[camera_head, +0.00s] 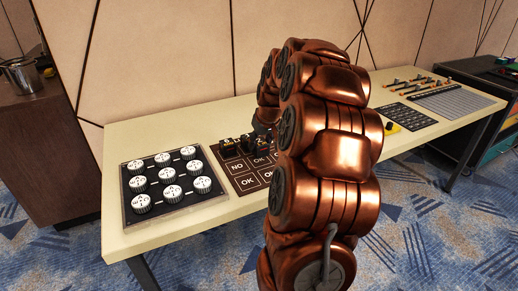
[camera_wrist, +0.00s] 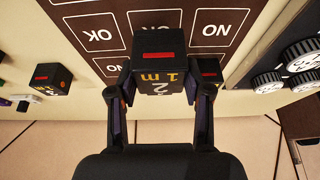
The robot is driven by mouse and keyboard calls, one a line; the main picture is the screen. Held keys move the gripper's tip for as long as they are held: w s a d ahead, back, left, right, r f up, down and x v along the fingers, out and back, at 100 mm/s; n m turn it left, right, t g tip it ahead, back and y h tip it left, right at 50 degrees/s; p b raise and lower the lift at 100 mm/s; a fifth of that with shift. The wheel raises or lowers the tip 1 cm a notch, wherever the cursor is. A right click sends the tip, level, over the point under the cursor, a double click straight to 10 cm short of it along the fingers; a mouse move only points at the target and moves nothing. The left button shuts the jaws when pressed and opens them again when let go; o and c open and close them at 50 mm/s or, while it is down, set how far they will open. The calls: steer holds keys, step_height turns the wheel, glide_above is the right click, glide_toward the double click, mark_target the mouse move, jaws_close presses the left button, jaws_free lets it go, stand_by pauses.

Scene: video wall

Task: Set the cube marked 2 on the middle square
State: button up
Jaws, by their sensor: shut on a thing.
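A second black cube (camera_wrist: 208,69) sits close behind the right finger in the wrist view. Another (camera_wrist: 50,78) stands to the left. A panel of round white knobs (camera_head: 170,181) lies left of the board in the head view. A keypad (camera_head: 406,116) and grey grid (camera_head: 455,102) lie right.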

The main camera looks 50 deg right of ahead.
mark_target(260, 147)
steer(key=shift+w+d+f, duration=0.15)
steer(key=shift+w+d, duration=0.4)
steer(key=shift+w, duration=0.25)
steer(key=shift+s+f, duration=0.1)
steer(key=shift+f, duration=1.6)
steer(key=shift+f, duration=0.1)
steer(key=o, duration=1.2)
steer(key=shift+s+r, duration=0.1)
steer(key=shift+r, duration=0.4)
steer(key=v, duration=1.1)
steer(key=shift+s+a+r, duration=0.1)
steer(key=shift+a, duration=0.05)
